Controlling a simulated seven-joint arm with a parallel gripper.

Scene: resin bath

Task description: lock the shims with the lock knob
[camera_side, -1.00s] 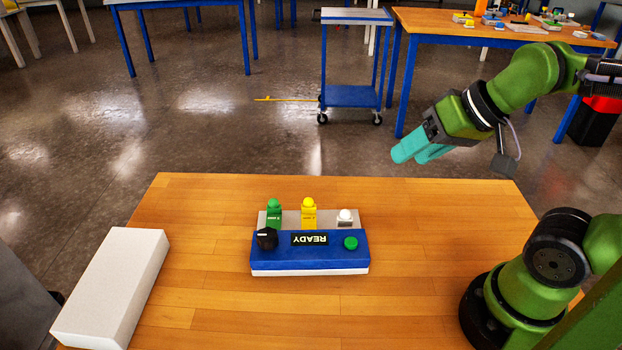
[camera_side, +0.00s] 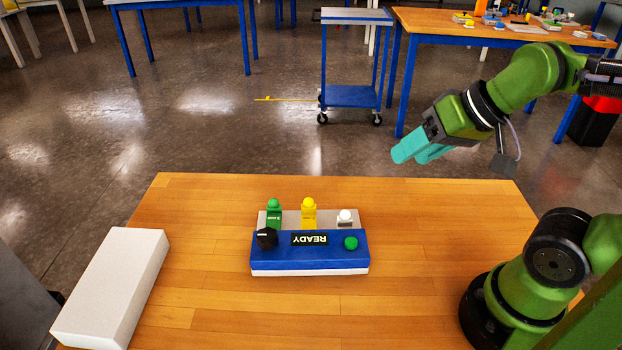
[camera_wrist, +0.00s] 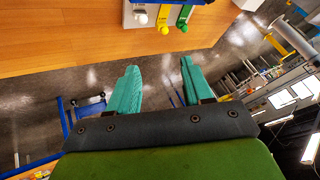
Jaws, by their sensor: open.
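The black lock knob (camera_side: 266,239) sits at the left of the blue panel (camera_side: 330,260), which has an upside-down READY display (camera_side: 310,239) and a green button (camera_side: 351,243). My gripper (camera_side: 415,153) has teal fingers, open and empty, raised beyond the table's far right, well away from the knob.
A white block (camera_side: 113,285) lies at the left of the wooden table (camera_side: 420,270). The table between the panel and my arm's base is clear. A blue cart (camera_side: 352,95) and another workbench (camera_side: 470,32) stand behind on the floor.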

